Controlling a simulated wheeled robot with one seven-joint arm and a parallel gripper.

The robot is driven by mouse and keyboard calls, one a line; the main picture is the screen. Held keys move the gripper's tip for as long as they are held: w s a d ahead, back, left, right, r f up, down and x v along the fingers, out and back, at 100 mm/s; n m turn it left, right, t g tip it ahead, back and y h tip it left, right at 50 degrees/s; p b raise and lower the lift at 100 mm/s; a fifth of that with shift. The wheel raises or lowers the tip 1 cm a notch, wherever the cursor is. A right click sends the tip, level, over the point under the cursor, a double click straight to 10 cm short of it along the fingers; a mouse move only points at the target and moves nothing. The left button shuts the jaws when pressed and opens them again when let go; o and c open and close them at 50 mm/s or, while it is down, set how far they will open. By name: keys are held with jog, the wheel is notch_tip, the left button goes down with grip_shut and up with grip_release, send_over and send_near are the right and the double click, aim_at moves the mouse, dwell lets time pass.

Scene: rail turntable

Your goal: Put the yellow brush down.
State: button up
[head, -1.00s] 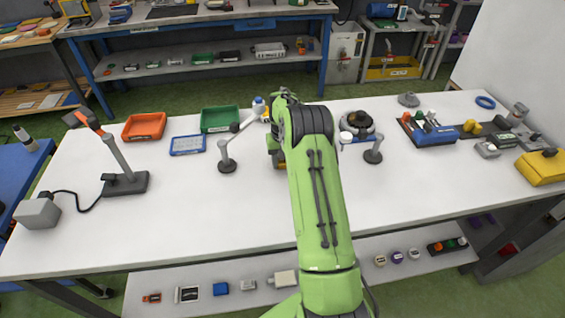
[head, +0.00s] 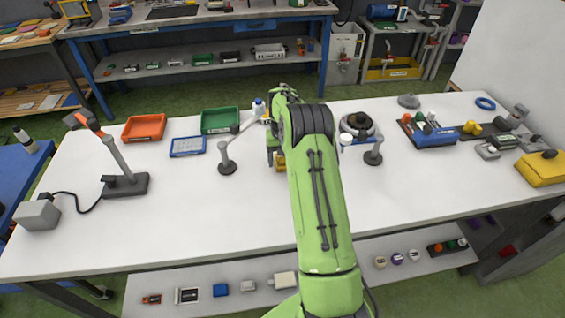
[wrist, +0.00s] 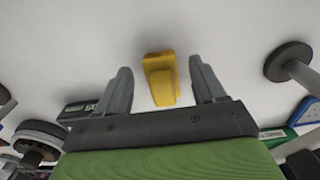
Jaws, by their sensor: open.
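The yellow brush (wrist: 160,80) is on the white table top, between the two grey fingers of my gripper (wrist: 160,68) in the wrist view. White surface shows between the brush and each finger, so neither finger touches it. My gripper is open. In the head view a small part of the yellow brush (head: 281,163) shows at the left side of my green arm. The arm hides most of the gripper and the rest of the brush there.
The white table (head: 210,215) is clear in front. An orange tray (head: 145,128), a blue-rimmed tray (head: 188,146) and a green tray (head: 220,120) stand left of my arm. A grey-based stand (head: 227,167) is close left, another (head: 373,158) right, beside a dark round turntable (head: 357,124).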

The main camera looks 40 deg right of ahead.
aim_at(282, 165)
jog(key=s+a+r+n+p, duration=0.1)
jog(key=a+r, duration=0.2)
jog(key=r, duration=0.6)
jog(key=s+a+r, duration=0.1)
jog(key=a+r, duration=0.1)
jog(key=r, duration=0.7)
jog(key=s+a+r+n+t+h, duration=0.1)
jog(key=s+a+r+n+t, duration=0.15)
jog(key=s+a+r, duration=0.75)
jog(key=s+a+f+t, duration=0.1)
jog(key=s+a, duration=0.1)
jog(key=s, duration=0.4)
jog(key=s+a+f+n+t, duration=0.1)
jog(key=s+a, duration=0.2)
jog(key=s, duration=0.3)
jog(key=s+a+f+t+y, duration=0.1)
jog(key=s+a+f, duration=0.1)
jog(key=s, duration=0.4)
jog(key=shift+s+a+n, duration=0.25)
jog(key=shift+a+n, duration=0.1)
jog(key=shift+a, duration=0.4)
